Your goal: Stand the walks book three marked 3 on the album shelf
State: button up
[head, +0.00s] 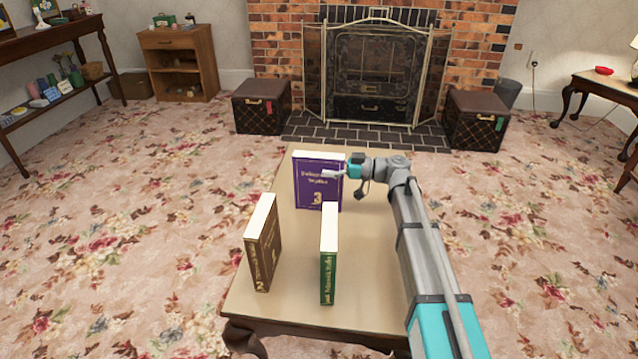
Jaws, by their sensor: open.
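The purple book marked 3 (312,192) stands upright near the far edge of the low table (292,302), its gold-lettered cover facing me. My gripper (330,174) is open and reaches in from the right. Its fingers overlap the upper right of the cover in the picture; I cannot tell whether they touch it. Part of the title is hidden behind them. I cannot tell which piece of furniture is the album shelf.
A brown book (264,243) and a green book (329,255) stand upright nearer me on the table. A wooden cabinet (177,42) and a dark shelf unit (45,42) stand at left. Two trunks (262,106) (474,122) flank the fireplace (370,75). Carpet around the table is clear.

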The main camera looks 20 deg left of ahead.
jog(key=shift+c, duration=0.3)
grip_shut()
jog(key=shift+r, duration=0.25)
dwell(0.4)
notch_tip(320, 180, up, 2)
jog(key=p, duration=0.2)
jog(key=shift+p, duration=0.3)
jog(key=s+a+r+p, duration=0.7)
jog(key=a+r+p, duration=0.3)
jog(key=a, duration=0.2)
jog(key=shift+s+r, duration=0.2)
jog(key=shift+r, duration=0.05)
